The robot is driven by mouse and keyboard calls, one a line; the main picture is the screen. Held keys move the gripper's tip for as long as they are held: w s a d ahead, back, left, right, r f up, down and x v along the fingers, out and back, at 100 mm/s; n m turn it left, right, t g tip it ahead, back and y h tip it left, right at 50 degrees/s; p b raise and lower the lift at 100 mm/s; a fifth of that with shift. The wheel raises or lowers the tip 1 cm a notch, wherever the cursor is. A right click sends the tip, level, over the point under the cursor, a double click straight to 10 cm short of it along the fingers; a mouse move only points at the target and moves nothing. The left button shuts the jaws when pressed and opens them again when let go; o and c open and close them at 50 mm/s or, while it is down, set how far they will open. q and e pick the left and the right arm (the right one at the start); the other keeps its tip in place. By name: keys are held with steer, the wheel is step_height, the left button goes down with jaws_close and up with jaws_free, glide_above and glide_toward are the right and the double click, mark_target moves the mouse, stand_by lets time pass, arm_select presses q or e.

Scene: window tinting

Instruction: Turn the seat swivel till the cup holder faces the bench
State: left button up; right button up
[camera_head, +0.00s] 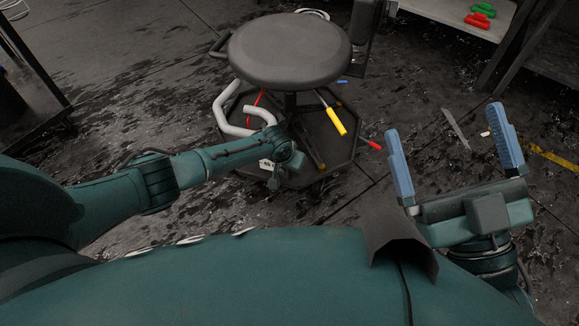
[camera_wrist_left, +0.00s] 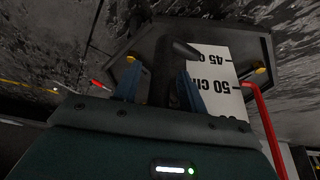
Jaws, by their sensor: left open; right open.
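The stool's round black seat (camera_head: 290,50) stands over an eight-sided dark base tray (camera_head: 338,165). A dark ring-like part (camera_head: 219,46) sticks out at the seat's left edge; I cannot tell whether it is the cup holder. The bench (camera_head: 447,14) is at the top right. My left arm reaches low to the tray's near side; its fingers are not clear in the head view. In the left wrist view my left gripper (camera_wrist_left: 158,82) is open, blue fingers apart, with a dark upright part visible between them. My right gripper (camera_head: 443,118) is open and empty, right of the stool.
The tray holds a yellow-handled tool (camera_head: 336,122) and a pale bent tube (camera_head: 228,108). A white centimetre scale (camera_wrist_left: 215,75) and a red rod (camera_wrist_left: 265,130) show in the left wrist view. Red clamps (camera_head: 477,20) lie on the bench. Stained floor is open at left.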

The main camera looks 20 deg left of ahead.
arm_select(q)
steer(key=shift+c, duration=0.4)
jaws_close()
